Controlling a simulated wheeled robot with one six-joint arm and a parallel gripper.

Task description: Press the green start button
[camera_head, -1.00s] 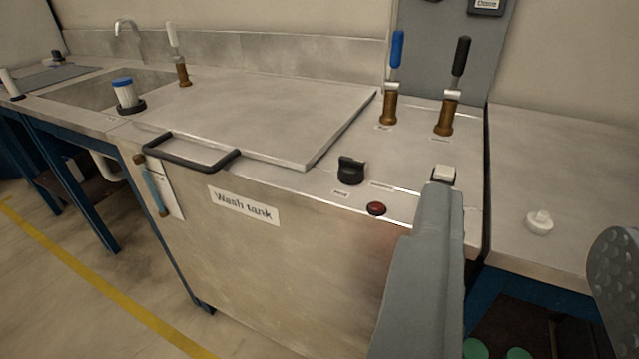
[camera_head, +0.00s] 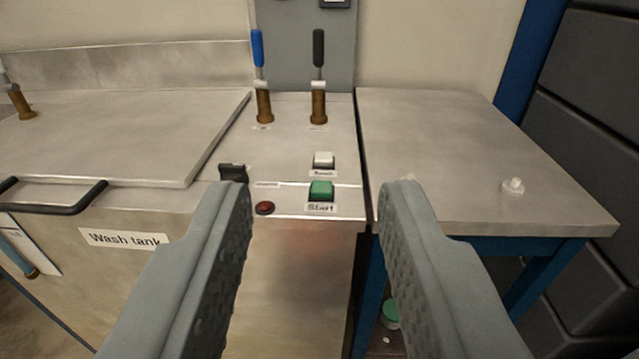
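The green start button (camera_head: 321,190) is a square green cap on the front edge of the steel panel, with a "Start" label just below it. My gripper (camera_head: 322,190) is open and empty. Its two grey fingers stand wide apart at the left and right of the picture. The button shows between the fingertips, farther away than they are, and nothing touches it.
A white button (camera_head: 323,160) sits behind the green one. A red button (camera_head: 264,208) and a black knob (camera_head: 233,174) are to its left. Blue-handled (camera_head: 260,75) and black-handled (camera_head: 318,75) valves stand behind. A bench (camera_head: 450,150) with a white fitting (camera_head: 513,186) is at right.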

